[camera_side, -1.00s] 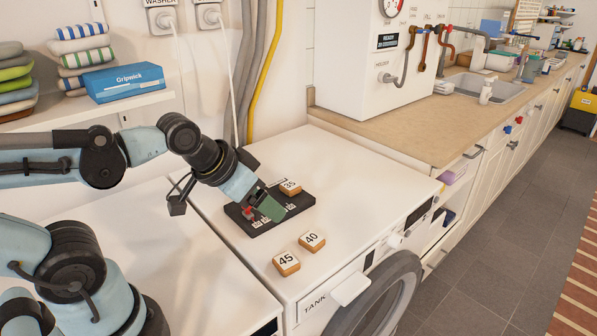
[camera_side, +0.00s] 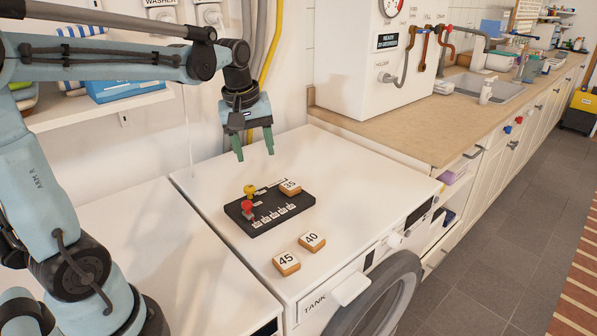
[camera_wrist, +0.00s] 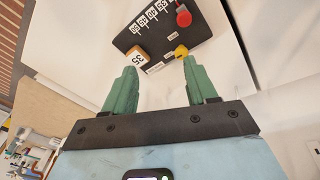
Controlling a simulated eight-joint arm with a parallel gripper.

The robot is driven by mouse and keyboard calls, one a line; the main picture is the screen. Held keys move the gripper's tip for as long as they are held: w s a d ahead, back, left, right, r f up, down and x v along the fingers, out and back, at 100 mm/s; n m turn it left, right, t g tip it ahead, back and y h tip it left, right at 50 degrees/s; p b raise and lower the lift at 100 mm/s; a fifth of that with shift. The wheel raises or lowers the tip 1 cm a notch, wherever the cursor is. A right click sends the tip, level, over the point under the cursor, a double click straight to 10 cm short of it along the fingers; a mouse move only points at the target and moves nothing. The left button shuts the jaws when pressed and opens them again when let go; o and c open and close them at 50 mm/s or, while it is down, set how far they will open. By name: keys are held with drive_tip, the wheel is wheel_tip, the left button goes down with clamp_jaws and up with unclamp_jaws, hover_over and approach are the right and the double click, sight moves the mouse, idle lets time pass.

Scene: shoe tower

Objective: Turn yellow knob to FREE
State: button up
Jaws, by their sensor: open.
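The yellow knob (camera_side: 250,190) stands on the back left part of a black panel (camera_side: 262,221) on the white washer top. A red knob (camera_side: 248,206) stands just in front of it. My gripper (camera_side: 254,157) is open and empty above and behind the panel, fingers pointing down, apart from the knob. In the wrist view the yellow knob (camera_wrist: 181,51) shows just beyond the tip of the right finger, and the red knob (camera_wrist: 184,17) is farther off.
A wooden block marked 35 (camera_side: 290,187) sits on the panel's back right part. Blocks marked 40 (camera_side: 312,241) and 45 (camera_side: 286,263) lie on the white top in front. A white box unit (camera_side: 350,60) stands behind on the counter.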

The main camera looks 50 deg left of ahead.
sight(249, 187)
drive_tip(key=w+a+f+n+g, duration=0.2)
drive_tip(key=a+n, duration=0.4)
drive_tip(key=a, duration=0.1)
drive_tip(key=shift+h, duration=0.3)
wheel_tip(249, 187, down, 11)
drive_tip(key=shift+f, duration=0.2)
drive_tip(key=c, duration=1.1)
drive_tip(key=shift+o, duration=0.2)
